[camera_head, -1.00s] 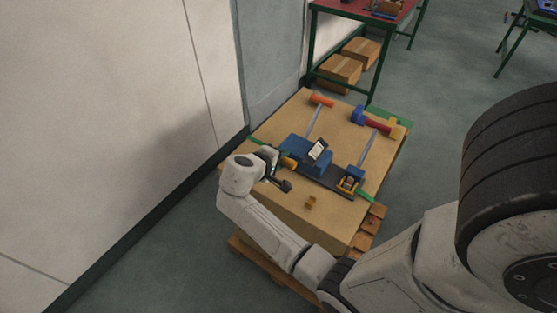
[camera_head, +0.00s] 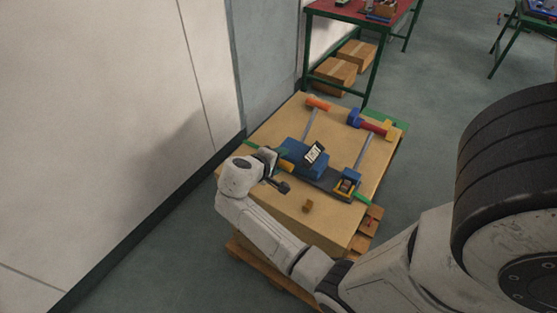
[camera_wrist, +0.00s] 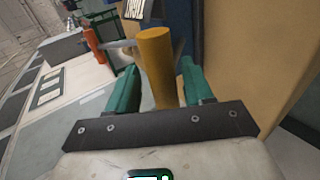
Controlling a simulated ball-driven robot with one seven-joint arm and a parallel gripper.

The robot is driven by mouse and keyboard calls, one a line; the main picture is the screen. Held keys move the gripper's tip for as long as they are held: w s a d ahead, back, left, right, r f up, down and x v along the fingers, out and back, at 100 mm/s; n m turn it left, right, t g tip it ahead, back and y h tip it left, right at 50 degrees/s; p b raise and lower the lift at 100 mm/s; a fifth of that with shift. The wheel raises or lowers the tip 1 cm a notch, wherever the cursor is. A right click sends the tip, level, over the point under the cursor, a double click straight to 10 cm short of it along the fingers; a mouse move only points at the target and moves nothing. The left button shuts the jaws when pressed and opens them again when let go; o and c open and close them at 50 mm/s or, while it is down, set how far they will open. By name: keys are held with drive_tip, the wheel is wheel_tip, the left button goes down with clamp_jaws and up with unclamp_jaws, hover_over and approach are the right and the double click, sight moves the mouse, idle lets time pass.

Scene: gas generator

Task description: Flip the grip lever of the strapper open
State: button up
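The strapper (camera_head: 305,153) is a blue tool with a small display, on top of the large cardboard box (camera_head: 285,211). Its grip lever, a yellow-orange rounded bar (camera_head: 287,164), sticks out on the side toward my gripper (camera_head: 271,162). In the wrist view the lever (camera_wrist: 158,62) stands between the two green fingers of my gripper (camera_wrist: 158,88). The fingers are apart, with a visible gap on the left of the lever. The right finger is close to it, and I cannot tell if it touches. The lever's lower end is hidden behind the gripper's dark plate.
A yellow buckle (camera_head: 345,187) sits by the green strap (camera_head: 361,198). The wall (camera_head: 130,130) is close on the left.

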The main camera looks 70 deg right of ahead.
drive_tip(key=shift+a, duration=0.1)
drive_tip(key=b+v, duration=0.1)
drive_tip(key=v, duration=0.9)
drive_tip(key=shift+a+r, duration=0.25)
drive_tip(key=shift+a, duration=0.05)
drive_tip(key=s+a+f+t+y, duration=0.1)
drive_tip(key=s+a+f+y, duration=0.2)
drive_tip(key=a, duration=0.3)
drive_tip(key=s+a+f+n+t+y, duration=0.1)
drive_tip(key=s+a+f+y, duration=0.2)
drive_tip(key=s+a+y, duration=0.1)
drive_tip(key=s+a+f+n+t+y, duration=0.1)
drive_tip(key=s+a+f+t+y, duration=0.1)
drive_tip(key=s+a, duration=0.3)
drive_tip(key=a+f+y, duration=0.1)
drive_tip(key=a, duration=0.2)
drive_tip(key=shift+a+f+y, duration=0.15)
drive_tip(key=shift+f+y, duration=0.2)
drive_tip(key=shift+y, duration=0.05)
